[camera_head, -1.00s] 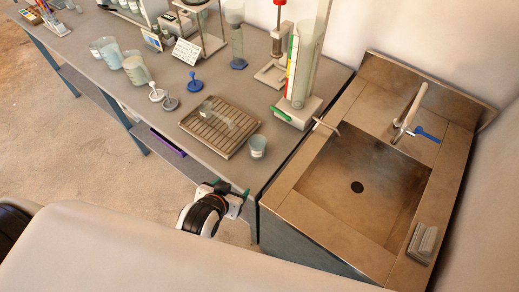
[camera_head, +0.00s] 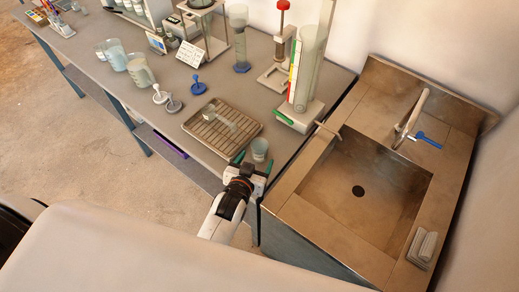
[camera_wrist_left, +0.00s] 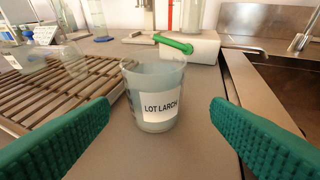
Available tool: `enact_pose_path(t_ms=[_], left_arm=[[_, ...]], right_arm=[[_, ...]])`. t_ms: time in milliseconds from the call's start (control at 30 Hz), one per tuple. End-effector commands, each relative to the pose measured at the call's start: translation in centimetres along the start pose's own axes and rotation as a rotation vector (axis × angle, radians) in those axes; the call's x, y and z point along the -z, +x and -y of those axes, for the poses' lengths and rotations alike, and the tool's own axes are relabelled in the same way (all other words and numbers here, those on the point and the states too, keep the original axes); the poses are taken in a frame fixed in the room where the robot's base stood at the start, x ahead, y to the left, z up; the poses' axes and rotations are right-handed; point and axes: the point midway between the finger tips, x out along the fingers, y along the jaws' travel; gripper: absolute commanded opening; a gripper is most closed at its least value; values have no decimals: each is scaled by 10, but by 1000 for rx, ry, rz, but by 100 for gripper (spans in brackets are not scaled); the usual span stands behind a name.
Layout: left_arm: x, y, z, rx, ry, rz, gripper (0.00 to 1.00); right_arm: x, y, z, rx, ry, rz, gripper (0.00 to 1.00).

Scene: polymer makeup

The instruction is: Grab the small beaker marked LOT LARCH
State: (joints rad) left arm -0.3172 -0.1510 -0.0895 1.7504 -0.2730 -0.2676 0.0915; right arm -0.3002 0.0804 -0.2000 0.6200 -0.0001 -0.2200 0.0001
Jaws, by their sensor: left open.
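The small beaker marked LOT LARCH (camera_head: 260,149) stands upright on the bench near its front right corner, beside the slatted rack. In the left wrist view the beaker (camera_wrist_left: 155,95) shows its white label facing me, with pale contents inside. My left gripper (camera_head: 255,167) is open, just in front of the beaker. In the left wrist view its two green fingers (camera_wrist_left: 165,135) are spread wide, left and right of the beaker and nearer the camera, not touching it. My right gripper is not in view.
The slatted rack (camera_head: 211,138) with a clear vessel lying on it is left of the beaker. The sink (camera_head: 375,180) is at right. Bench surface around the beaker is clear.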

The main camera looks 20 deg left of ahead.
Motion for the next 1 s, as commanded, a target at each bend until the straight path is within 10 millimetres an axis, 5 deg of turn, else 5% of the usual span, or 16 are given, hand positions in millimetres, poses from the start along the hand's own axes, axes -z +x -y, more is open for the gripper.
enact_pose_path(t_ms=[400,700,1000], left_arm=[[-3,48,-5,0,0,-1,72],[-2,52,-5,0,-1,0,72],[-2,52,-5,0,-1,-1,23]], right_arm=[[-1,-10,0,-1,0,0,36],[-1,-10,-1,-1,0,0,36],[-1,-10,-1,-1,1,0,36]])
